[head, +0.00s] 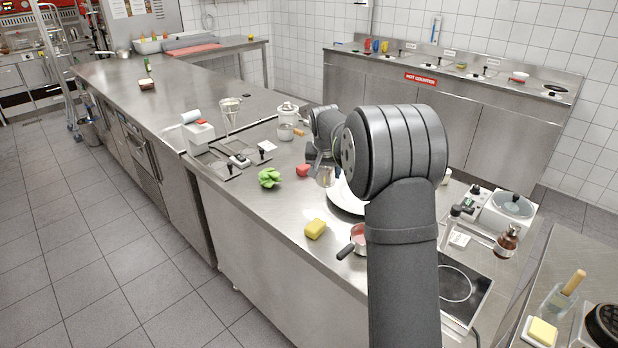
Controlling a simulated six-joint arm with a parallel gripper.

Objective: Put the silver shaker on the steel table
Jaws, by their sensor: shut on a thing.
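My gripper (318,162) is above the middle steel counter, left of my large dark arm. It is shut on a small silvery, cup-like thing (325,179), which looks like the silver shaker. The thing hangs just below the fingers, close to the white plate, and I cannot tell whether it touches anything. Steel surfaces in view are this middle counter (285,212), a long counter (120,85) behind it to the left, and a legged steel table (228,46) at the back left. Which one is the steel table is unclear from the picture.
A white canister (288,112) stands behind. The counter's front left part is clear. My arm hides the right middle.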

